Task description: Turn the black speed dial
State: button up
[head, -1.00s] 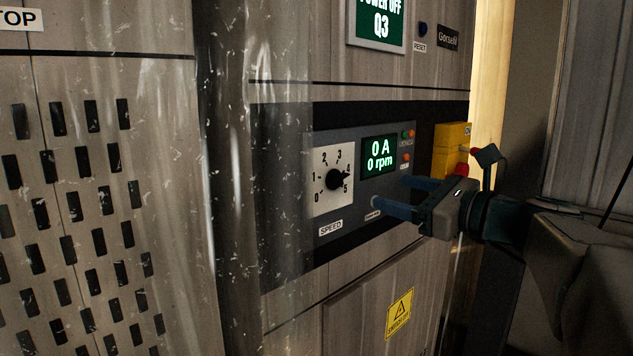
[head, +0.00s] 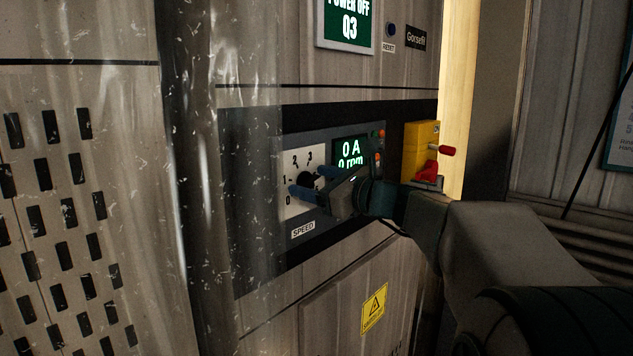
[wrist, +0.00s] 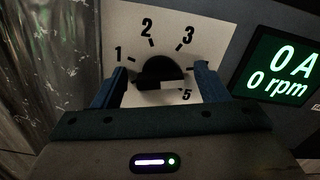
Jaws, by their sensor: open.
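The black speed dial (head: 307,181) sits on a white scale plate (head: 290,207) numbered 0 to 5, above the SPEED label (head: 303,229). My gripper (head: 316,183) is open, with one finger on each side of the dial. A gap shows between the dial and each finger; I cannot tell how deep the fingertips reach. The display (wrist: 283,66) to the right reads 0 A, 0 rpm.
A yellow switch box (head: 420,142) with a red handle (head: 448,150) stands right of the panel, close to my arm. A scratched transparent sheet (head: 195,130) hangs at the left. A yellow warning sign (head: 375,308) is below.

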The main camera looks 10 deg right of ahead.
jog(key=c, duration=1)
jog(key=shift+f+b, duration=0.1)
jog(key=shift+b, duration=0.35)
